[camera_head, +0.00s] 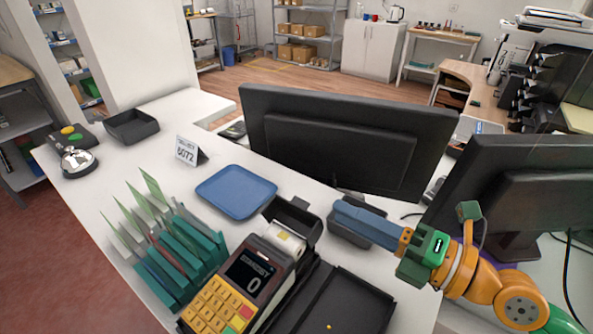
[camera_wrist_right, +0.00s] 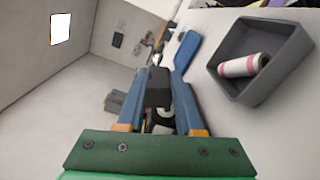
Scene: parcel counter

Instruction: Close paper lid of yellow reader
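The yellow-keyed reader (camera_head: 230,292) stands on the white counter, its display showing 0. Its black paper lid (camera_head: 294,216) is raised at the far end, and a white paper roll (camera_head: 284,240) shows in the open bay. My right gripper (camera_head: 337,210) is just right of the lid, apart from it, with blue fingers pointing left toward it. In the right wrist view the fingers (camera_wrist_right: 158,88) are open, with the dark lid (camera_wrist_right: 157,92) seen in the gap between and beyond them. My left gripper is not in view.
A grey box (camera_head: 346,238) sits under my right fingers; the right wrist view shows another paper roll (camera_wrist_right: 244,65) in it. Monitors (camera_head: 350,130) stand behind. A blue tray (camera_head: 236,192), green file rack (camera_head: 180,262) and black tray (camera_head: 345,305) surround the reader.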

